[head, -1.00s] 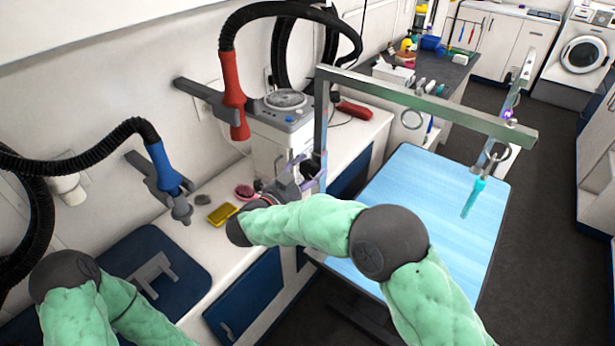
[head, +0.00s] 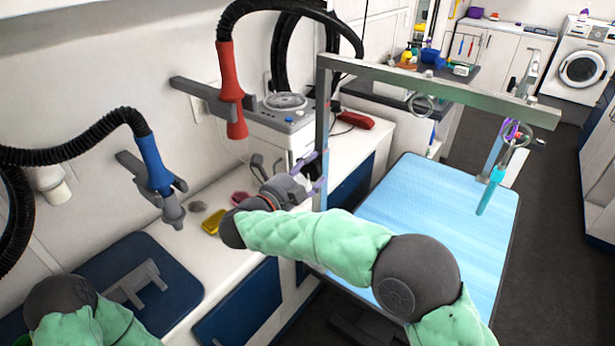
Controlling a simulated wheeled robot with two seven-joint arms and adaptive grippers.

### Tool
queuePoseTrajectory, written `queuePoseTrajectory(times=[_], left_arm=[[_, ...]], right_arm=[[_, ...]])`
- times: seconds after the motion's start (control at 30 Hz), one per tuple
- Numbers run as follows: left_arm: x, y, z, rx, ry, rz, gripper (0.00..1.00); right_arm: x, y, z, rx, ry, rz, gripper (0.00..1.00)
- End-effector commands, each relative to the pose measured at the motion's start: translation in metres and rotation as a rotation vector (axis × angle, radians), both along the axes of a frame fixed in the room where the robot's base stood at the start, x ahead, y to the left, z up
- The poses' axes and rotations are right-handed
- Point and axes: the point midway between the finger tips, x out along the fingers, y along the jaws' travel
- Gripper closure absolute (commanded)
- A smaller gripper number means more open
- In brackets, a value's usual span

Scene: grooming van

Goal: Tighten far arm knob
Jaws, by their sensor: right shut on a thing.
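The grooming arm's metal frame stands over the blue table (head: 430,215), with an upright post (head: 322,135) at its left end and a long crossbar (head: 440,88). My right gripper (head: 314,173) is at the post, its purple fingertips on the post's near side. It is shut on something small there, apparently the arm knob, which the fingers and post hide. My left gripper is out of view; only part of its arm shows at the lower left.
A red dryer nozzle (head: 229,90) and a blue nozzle (head: 155,165) hang on the left wall. A yellow sponge-like item (head: 212,222) lies on the counter.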

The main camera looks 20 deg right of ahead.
Motion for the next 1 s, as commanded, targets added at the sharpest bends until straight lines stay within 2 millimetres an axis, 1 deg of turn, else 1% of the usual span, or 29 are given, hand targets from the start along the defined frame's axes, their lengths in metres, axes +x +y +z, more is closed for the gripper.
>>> queuePoseTrajectory(times=[0.03, 0.33, 0.93, 0.97, 1.0], left_arm=[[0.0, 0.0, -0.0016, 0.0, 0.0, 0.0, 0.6], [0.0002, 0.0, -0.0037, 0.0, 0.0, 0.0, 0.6], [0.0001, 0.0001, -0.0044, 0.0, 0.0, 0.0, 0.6], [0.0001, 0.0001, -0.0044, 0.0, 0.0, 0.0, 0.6], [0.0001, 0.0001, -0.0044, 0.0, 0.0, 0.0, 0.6]], right_arm=[[-0.0017, -0.0053, 0.0045, 0.021, -0.034, -0.016, 0.69], [-0.0019, -0.0056, 0.0027, 0.104, -0.136, -0.018, 0.69], [-0.0023, -0.0054, -0.0013, 0.127, -0.158, -0.019, 0.69], [-0.0023, -0.0054, -0.0015, 0.127, -0.158, -0.019, 0.33], [-0.0024, -0.0053, -0.0016, 0.126, -0.158, -0.02, 0.22]])
